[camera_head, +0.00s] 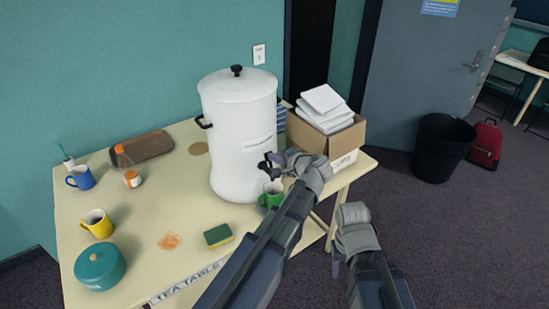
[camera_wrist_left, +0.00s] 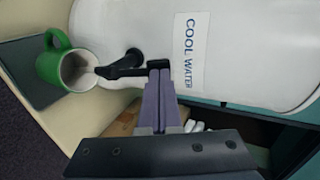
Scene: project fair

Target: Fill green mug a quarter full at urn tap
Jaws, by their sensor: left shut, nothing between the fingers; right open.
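The white urn (camera_head: 238,130) stands on the table; its black tap (camera_wrist_left: 122,66) sticks out of the front, beside a "COOL WATER" label (camera_wrist_left: 193,48). The green mug (camera_head: 268,198) sits under the tap, and in the left wrist view (camera_wrist_left: 53,66) its mouth is at the spout. Any water in it cannot be made out. My left gripper (camera_head: 277,158) is shut and empty, its fingertips (camera_wrist_left: 159,72) at the tap's black lever; I cannot tell whether they touch. My right gripper (camera_head: 337,262) is open and empty, off the table's right side.
A cardboard box (camera_head: 310,138) with white packages stands right of the urn. A dark mat (camera_wrist_left: 24,72) lies by the green mug.

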